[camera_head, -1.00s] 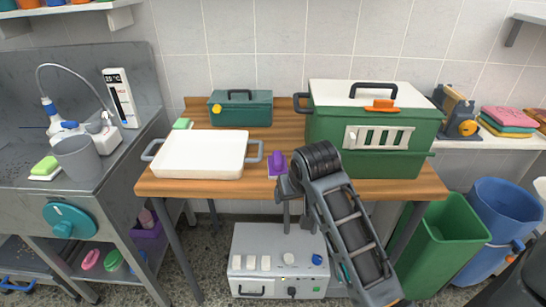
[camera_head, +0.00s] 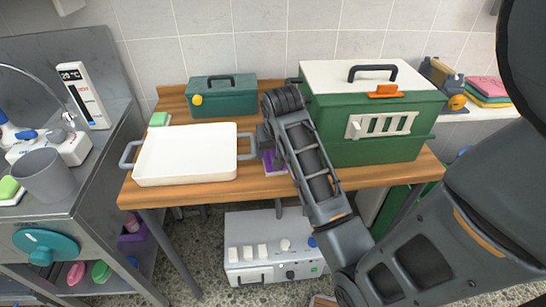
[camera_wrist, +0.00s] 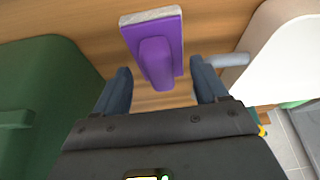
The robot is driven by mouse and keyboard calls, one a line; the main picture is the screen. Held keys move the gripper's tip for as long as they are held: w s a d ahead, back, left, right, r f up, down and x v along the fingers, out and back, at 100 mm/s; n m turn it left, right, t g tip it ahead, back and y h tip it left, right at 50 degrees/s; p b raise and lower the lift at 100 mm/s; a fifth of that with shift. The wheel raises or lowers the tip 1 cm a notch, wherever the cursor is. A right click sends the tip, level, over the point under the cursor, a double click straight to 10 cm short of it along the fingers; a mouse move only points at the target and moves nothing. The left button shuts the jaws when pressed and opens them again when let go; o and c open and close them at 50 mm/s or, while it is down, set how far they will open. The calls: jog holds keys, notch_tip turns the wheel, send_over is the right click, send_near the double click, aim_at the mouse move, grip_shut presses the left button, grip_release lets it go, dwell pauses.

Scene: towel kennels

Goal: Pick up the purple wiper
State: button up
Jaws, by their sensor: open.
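The purple wiper (camera_wrist: 157,58) lies on the wooden table, its white-grey edge at the top in the wrist view and its raised purple handle towards my gripper. In the head view the purple wiper (camera_head: 273,163) is mostly hidden behind my arm, between the white tray and the green kennel box. My gripper (camera_wrist: 162,82) is open, with one finger on each side of the wiper's handle end in the wrist view. I cannot tell whether the fingers touch it. In the head view my gripper's fingers are hidden behind my arm.
The white tray (camera_head: 185,155) with grey handles is close on the left. The green kennel box (camera_head: 375,150) with a white lid is close on the right. A teal toolbox (camera_head: 222,97) and a green-topped sponge (camera_head: 159,119) stand behind. Bare wood (camera_head: 161,196) shows at the front edge.

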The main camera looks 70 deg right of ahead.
jog(key=shift+x, duration=1.3)
jog(key=shift+c, duration=0.3)
jog(key=c, duration=0.7)
jog(key=shift+o, duration=0.2)
jog(key=shift+r, duration=0.15)
